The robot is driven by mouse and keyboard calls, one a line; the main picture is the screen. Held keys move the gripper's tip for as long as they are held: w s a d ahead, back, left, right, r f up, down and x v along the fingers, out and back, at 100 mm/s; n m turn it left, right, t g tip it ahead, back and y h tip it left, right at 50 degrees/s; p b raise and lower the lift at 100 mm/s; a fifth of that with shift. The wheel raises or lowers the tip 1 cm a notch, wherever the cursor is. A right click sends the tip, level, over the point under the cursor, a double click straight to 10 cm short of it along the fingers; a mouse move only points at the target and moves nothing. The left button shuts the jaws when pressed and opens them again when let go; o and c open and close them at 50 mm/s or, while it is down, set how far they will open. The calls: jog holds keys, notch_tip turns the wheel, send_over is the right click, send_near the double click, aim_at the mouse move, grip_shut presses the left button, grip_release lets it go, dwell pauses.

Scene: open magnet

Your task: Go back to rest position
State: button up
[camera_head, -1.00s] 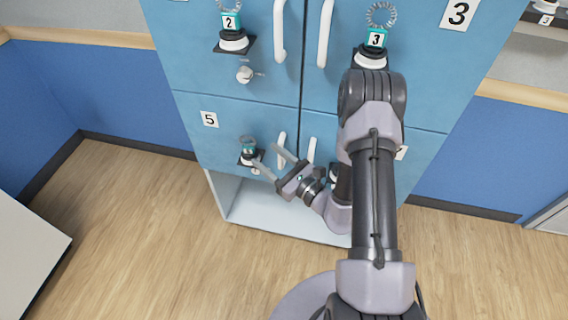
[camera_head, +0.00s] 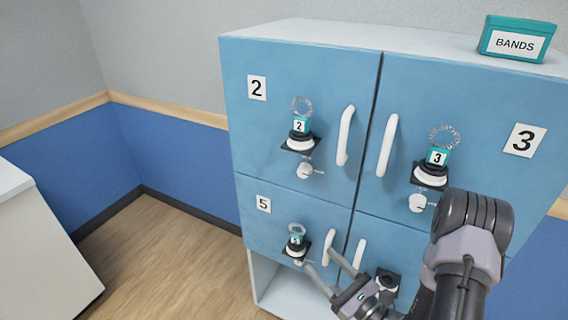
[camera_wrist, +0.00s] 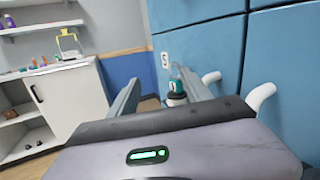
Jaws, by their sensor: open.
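My gripper (camera_head: 318,258) is low in front of the blue cabinet's lower doors, its fingers apart and nothing held between them. Its fingers also show in the wrist view (camera_wrist: 160,80). The teal-tagged magnet (camera_head: 297,240) on door 5 (camera_head: 262,225) is close to one fingertip in the head view; I cannot tell if they touch. In the wrist view this magnet (camera_wrist: 178,88) appears between the fingers, beyond them. My forearm hides part of the lower right door.
Magnets tagged 2 (camera_head: 300,132) and 3 (camera_head: 434,165) sit on the upper doors beside white handles (camera_head: 345,135). A teal BANDS box (camera_head: 514,42) stands on the cabinet top. A white unit (camera_head: 40,250) is at left. Floor (camera_head: 170,260) between is clear.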

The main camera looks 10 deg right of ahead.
jog(key=s+a+r+n+g+y, duration=0.4)
jog(key=a+r+n+g+y, duration=0.35)
jog(key=a+r+n, duration=0.3)
jog(key=s+a+r+n+g+h, duration=0.35)
jog(key=s+a+n+g, duration=0.35)
jog(key=s+n+g, duration=0.4)
jog(key=s+d+r+n+t+h, duration=0.3)
jog(key=d+r+t+h, duration=0.2)
jog(key=d+t+h, duration=0.2)
jog(key=d+h, duration=0.2)
jog(key=h, duration=0.2)
jog(key=shift+s+d+r, duration=0.3)
